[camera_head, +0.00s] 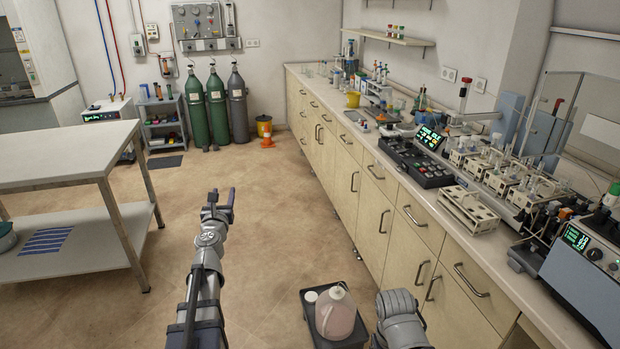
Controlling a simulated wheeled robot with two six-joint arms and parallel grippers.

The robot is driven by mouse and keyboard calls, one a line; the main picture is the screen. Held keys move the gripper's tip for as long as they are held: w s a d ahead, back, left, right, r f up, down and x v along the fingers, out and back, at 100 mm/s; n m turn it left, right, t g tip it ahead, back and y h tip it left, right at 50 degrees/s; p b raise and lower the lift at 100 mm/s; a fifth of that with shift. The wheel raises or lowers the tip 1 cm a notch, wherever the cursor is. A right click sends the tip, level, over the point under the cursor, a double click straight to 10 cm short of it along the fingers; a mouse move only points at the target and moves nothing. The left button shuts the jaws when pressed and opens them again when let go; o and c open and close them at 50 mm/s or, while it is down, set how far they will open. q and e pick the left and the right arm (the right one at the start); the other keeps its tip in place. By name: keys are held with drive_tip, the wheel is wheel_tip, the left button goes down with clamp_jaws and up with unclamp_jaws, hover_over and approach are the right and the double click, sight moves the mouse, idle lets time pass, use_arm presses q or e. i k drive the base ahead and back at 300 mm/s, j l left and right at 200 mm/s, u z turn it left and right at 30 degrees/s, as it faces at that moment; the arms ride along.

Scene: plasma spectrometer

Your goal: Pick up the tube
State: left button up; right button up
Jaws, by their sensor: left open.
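My left gripper (221,198) is open and empty. It is raised in front of me over the floor, to the left of the counter and well apart from it. A pale tube rack (468,210) stands near the front edge of the counter, and small tubes seem to stand in it. More racks with small tubes (510,180) stand behind it. The tubes are too small to tell apart from here. Only a rounded part of my right arm shows at the bottom; its gripper is out of view.
The long counter (440,205) runs along the right, with a black control panel (418,163) and a boxed instrument (585,270) on it. A jug (336,312) sits in a dark tray on the floor. A metal table (65,155) stands left. The floor between is clear.

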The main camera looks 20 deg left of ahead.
sight(493, 153)
drive_tip(key=i, duration=1)
drive_tip(key=j+z, duration=0.1)
drive_tip(key=z, duration=1.75)
drive_tip(key=i+j, duration=0.05)
